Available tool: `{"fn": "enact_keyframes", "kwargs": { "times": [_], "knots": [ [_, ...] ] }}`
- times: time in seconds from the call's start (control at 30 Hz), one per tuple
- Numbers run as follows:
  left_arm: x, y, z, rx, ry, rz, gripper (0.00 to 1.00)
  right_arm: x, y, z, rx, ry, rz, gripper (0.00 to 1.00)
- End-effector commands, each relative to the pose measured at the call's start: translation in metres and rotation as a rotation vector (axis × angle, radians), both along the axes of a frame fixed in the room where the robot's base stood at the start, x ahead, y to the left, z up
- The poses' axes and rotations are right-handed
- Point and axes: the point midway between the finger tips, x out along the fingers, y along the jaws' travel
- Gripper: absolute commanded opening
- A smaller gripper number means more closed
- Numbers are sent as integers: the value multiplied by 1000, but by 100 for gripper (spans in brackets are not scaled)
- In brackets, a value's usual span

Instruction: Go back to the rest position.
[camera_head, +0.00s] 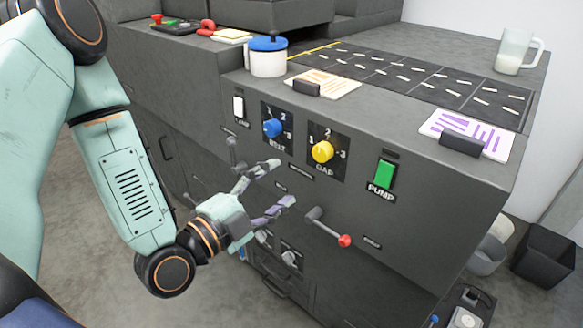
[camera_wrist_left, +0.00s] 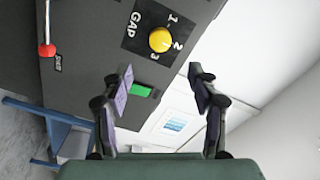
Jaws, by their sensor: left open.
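My left gripper (camera_head: 281,183) is open in front of the dark machine's front panel (camera_head: 400,215), below the blue BELT knob (camera_head: 273,128) and left of the lever with a red ball end (camera_head: 345,240). Nothing shows between its fingers. In the left wrist view my left gripper (camera_wrist_left: 161,72) has its two fingers spread apart, with the yellow GAP knob (camera_wrist_left: 160,39) and green PUMP switch (camera_wrist_left: 140,90) beyond them. In the head view the yellow GAP knob (camera_head: 322,151) and green PUMP switch (camera_head: 386,174) are right of the gripper. My right gripper is not in view.
On the machine top are a white pot with blue lid (camera_head: 268,60), a clear mug (camera_head: 515,52), an orange-marked card (camera_head: 335,84) and a purple-marked card (camera_head: 488,135). Bins (camera_head: 545,257) stand on the floor at right. Floor is clear at lower left.

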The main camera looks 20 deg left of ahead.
Motion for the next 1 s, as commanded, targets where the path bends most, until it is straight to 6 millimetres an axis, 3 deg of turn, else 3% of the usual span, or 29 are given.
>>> {"fn": "enact_keyframes", "kwargs": {
  "times": [0.27,0.37,0.57,0.77,0.9,1.0],
  "knots": [
    [0,-2,-6,-88,60,-9,60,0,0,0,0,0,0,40],
    [-2,-1,-27,-219,210,6,60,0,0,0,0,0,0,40],
    [-19,4,-95,-506,631,150,60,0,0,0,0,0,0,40],
    [-77,10,-178,-743,1073,463,60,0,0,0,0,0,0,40],
    [-148,17,-231,-845,1346,811,60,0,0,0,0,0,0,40],
    [-200,23,-254,-838,1467,1036,60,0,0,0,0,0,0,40]
  ]
}}
